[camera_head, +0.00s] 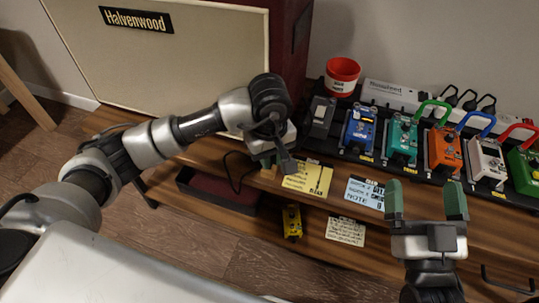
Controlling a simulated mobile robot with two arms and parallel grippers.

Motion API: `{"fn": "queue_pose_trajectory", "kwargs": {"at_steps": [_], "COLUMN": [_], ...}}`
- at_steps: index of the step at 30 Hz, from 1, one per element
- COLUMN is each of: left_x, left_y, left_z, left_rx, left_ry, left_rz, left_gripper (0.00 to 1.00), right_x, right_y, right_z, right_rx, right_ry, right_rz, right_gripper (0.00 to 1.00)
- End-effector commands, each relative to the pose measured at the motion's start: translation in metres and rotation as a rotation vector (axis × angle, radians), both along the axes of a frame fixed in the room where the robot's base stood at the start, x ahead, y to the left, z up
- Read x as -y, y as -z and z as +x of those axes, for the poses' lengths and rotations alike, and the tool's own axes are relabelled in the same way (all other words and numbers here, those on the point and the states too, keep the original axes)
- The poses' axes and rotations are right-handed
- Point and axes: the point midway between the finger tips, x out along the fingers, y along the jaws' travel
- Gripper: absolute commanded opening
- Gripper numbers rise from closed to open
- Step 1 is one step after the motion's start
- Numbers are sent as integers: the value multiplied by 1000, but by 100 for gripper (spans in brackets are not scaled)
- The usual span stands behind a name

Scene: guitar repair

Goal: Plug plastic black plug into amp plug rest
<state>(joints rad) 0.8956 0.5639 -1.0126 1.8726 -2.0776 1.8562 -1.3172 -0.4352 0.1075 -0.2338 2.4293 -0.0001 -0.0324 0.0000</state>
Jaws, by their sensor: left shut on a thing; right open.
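My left gripper (268,160) is shut at the front edge of the wooden board, left of the yellow card. A thin black cable (236,182) loops beside its fingers. The black plug it holds is mostly hidden by the gripper and wrist. The amp (190,50), a cream-fronted cabinet labelled Halvenwood, stands behind my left arm. I cannot make out a plug rest on it. My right gripper (427,203) is open and empty, fingers pointing up over the front of the board, below the orange pedal.
A row of coloured pedals (402,138) stands on a black rail. Behind it are a red cup (341,76) and a power strip (400,93) with black plugs. A dark open tray (215,190) sits below left.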

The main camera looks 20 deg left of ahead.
Motion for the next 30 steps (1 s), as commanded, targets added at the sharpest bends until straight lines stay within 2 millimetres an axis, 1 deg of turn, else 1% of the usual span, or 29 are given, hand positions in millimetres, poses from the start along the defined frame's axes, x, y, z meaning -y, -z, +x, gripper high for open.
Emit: {"fn": "queue_pose_trajectory", "kwargs": {"at_steps": [30], "left_x": [0], "left_y": [7], "left_z": [0], "left_rx": [0], "left_ry": [0], "left_rz": [0], "left_gripper": [0], "right_x": [0], "right_y": [-16], "right_z": [-9], "right_rx": [145], "right_ry": [-7], "right_rz": [42], "right_gripper": [91]}}
